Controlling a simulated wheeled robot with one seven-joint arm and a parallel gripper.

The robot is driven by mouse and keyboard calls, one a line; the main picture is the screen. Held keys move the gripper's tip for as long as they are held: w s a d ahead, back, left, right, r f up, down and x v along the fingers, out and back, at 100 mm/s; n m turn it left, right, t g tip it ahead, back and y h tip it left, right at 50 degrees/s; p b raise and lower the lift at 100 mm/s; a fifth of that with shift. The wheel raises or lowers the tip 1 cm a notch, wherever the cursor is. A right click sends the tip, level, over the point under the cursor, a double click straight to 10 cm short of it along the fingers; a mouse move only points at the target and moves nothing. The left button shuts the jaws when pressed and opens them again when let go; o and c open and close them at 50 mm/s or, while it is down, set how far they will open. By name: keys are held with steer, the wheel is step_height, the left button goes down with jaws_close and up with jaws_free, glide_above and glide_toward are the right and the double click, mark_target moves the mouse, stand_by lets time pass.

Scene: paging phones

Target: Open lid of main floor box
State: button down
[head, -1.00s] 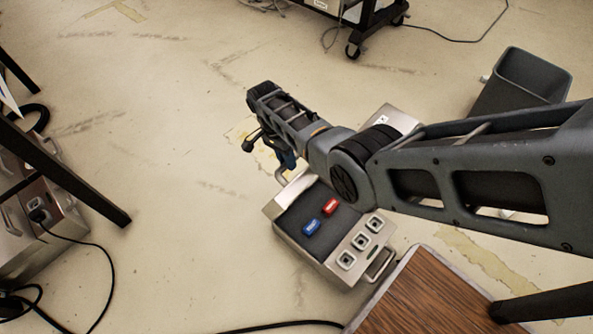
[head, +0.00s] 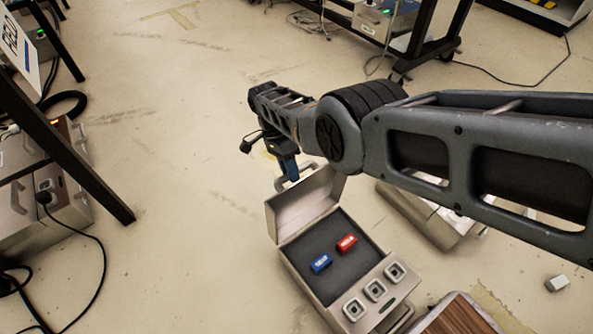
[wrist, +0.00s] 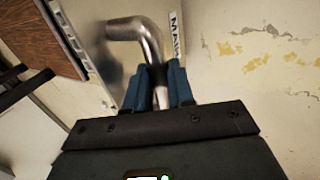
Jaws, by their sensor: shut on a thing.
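The silver floor box (head: 340,310) stands on the floor in the head view. Its lid (head: 304,207) is raised at the far side, with its inner face showing. A red block (head: 346,244) and a blue block (head: 321,263) lie on the dark inner panel, behind a row of square sockets. My gripper (head: 290,172) is at the lid's outer edge, shut on the metal handle. In the wrist view the blue fingers (wrist: 160,88) close around the bent handle (wrist: 138,32), beside a label (wrist: 176,35) reading "MAI", partly cut off.
Another silver case (head: 432,222) lies to the right, partly under my arm. Cabled equipment (head: 40,195) and a dark table leg (head: 85,170) stand left. Floor left of the box is clear.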

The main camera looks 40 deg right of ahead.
stand_by(0.4)
steer(key=c, duration=1)
jaws_free()
steer(key=shift+o, duration=0.2)
steer(key=shift+r, duration=0.1)
steer(key=p+v, duration=0.1)
steer(key=v, duration=0.6)
steer(key=shift+w+r, duration=0.2)
steer(key=shift+r, duration=0.05)
